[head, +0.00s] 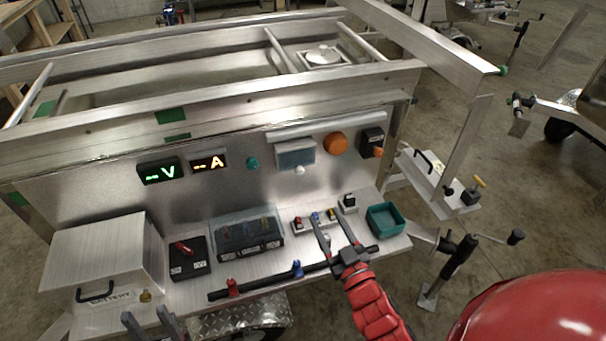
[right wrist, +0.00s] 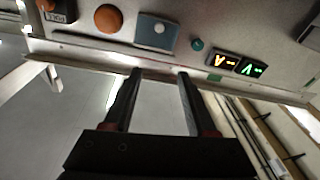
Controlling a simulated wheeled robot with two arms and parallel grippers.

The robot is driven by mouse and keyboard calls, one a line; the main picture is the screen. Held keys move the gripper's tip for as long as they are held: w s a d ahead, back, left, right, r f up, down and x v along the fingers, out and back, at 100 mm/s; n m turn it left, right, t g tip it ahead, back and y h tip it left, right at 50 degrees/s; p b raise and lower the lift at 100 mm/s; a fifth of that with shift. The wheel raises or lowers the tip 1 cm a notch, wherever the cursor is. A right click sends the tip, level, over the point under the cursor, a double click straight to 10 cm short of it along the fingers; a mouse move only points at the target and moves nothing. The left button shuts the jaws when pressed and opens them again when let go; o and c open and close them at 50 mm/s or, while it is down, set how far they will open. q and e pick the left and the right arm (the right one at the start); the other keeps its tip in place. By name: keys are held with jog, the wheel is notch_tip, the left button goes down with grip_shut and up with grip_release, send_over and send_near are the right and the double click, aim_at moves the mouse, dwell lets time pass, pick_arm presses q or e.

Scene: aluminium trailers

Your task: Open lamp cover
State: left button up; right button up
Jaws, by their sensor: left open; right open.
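A grey-blue translucent rectangular cover (head: 292,155) with a white knob (head: 300,170) is on the upright metal panel, under a projecting metal strip. It looks closed, and what lies behind it is unclear. The cover also shows in the right wrist view (right wrist: 150,38), upside down. My right gripper (head: 335,228) is open and empty, below the cover and apart from it. Its fingertips also show in the right wrist view (right wrist: 160,76), pointing toward the panel. My left gripper (head: 148,316) is open at the lower left edge, in front of the shelf, with only its fingers in view.
An orange dome (head: 335,143) and a dark box (head: 371,141) are right of the cover; a teal button (head: 252,163) and displays (head: 159,171) are left. On the shelf stand a battery box (head: 103,262), a clear-lidded box (head: 246,233) and a green bin (head: 384,219).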

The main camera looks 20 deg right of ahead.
jog(key=f+g, duration=0.1)
jog(key=f, duration=0.1)
jog(key=b, duration=0.4)
send_near(301, 173)
jog(key=shift+h, duration=0.3)
jog(key=w, duration=0.4)
jog(key=w+a, duration=0.1)
jog(key=w, duration=0.2)
jog(key=shift+r, duration=0.2)
jog(key=shift+w+f+m, duration=0.1)
jog(key=shift+w+m, duration=0.2)
jog(key=shift+w, duration=0.4)
jog(key=shift+c, duration=0.4)
grip_shut()
